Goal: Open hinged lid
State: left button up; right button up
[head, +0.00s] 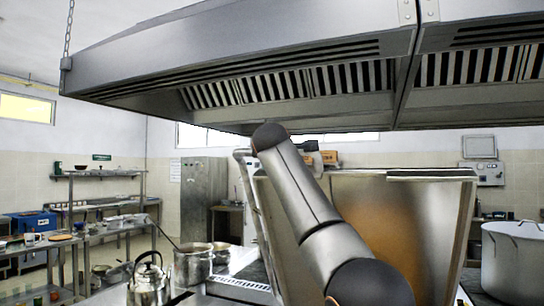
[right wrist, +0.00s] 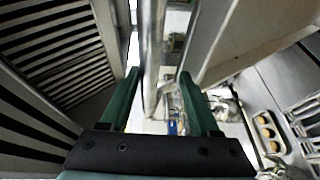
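The hinged lid (head: 405,220) shows in the head view as a broad, brownish metal panel standing raised and nearly upright, right of centre. My right arm crosses in front of it and hides its left part. My right gripper (right wrist: 163,95) shows in the right wrist view with its two green fingers apart. A metal bar (right wrist: 152,45) appears between the fingers; I cannot tell whether it is the lid's handle or whether anything touches it. A pale panel, probably the lid (right wrist: 215,40), lies to the right of the fingers. My left gripper is in neither view.
A large extractor hood (head: 300,75) hangs low above the lid and my right arm. A kettle (head: 149,280) and a pot (head: 193,266) stand at lower left, and a big stockpot (head: 515,262) at right. Shelves (head: 105,200) stand farther back left.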

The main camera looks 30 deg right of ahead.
jog(key=b+v, duration=0.8)
jog(key=v, duration=0.4)
jog(key=shift+s+b, duration=0.15)
jog(key=shift+b, duration=0.25)
jog(key=shift+a+f, duration=0.1)
